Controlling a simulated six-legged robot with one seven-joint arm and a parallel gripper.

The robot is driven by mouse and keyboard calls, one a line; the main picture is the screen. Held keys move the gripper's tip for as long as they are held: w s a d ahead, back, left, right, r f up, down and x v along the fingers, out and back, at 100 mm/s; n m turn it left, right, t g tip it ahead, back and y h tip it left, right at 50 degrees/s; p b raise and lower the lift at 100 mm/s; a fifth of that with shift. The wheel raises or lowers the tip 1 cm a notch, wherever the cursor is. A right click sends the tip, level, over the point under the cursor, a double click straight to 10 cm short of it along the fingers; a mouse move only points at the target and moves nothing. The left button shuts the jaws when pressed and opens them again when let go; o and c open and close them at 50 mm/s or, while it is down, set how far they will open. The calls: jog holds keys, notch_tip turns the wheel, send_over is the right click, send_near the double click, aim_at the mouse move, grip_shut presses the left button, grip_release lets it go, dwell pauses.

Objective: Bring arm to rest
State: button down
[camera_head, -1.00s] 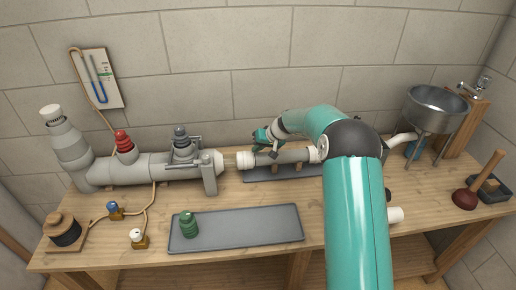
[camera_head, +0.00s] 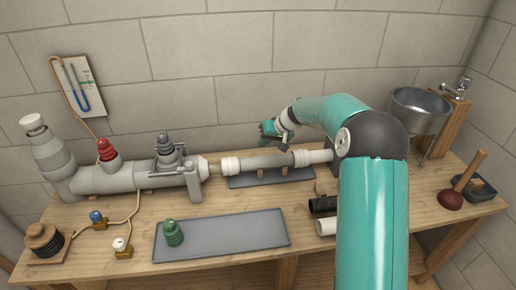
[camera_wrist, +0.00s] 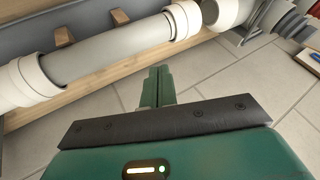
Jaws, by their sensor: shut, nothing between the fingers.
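My teal arm reaches in from the right of the head view and bends over the bench. My gripper (camera_head: 269,131) is above and just behind the grey pipe section (camera_head: 264,161) with white couplings. In the wrist view my gripper's fingers (camera_wrist: 158,85) are together, with nothing between them. The pipe section (camera_wrist: 110,52) lies apart from the fingers there, at the upper left. It rests on wooden supports over a dark grey mat (camera_head: 240,181).
Left stands a grey pipe assembly (camera_head: 120,178) with red and dark plugs. A green plug (camera_head: 173,233) sits on the front grey mat (camera_head: 235,231). Black (camera_head: 322,205) and white (camera_head: 327,226) pipe pieces lie near my arm. A steel basin (camera_head: 419,108) and plunger (camera_head: 455,198) are right.

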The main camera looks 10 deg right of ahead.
jog(key=s+a+r+h, duration=0.1)
jog(key=s+r+h, duration=0.1)
jog(key=s+r, duration=0.75)
jog(key=s+a+r+h, duration=0.1)
jog(key=s+r, duration=0.5)
jog(key=s, duration=0.6)
jog(key=s+d+m+t+h, duration=0.1)
jog(key=s+d+h, duration=0.1)
jog(key=s, duration=2.1)
jog(key=shift+d+f+h, duration=0.3)
jog(key=shift+d+h, duration=0.1)
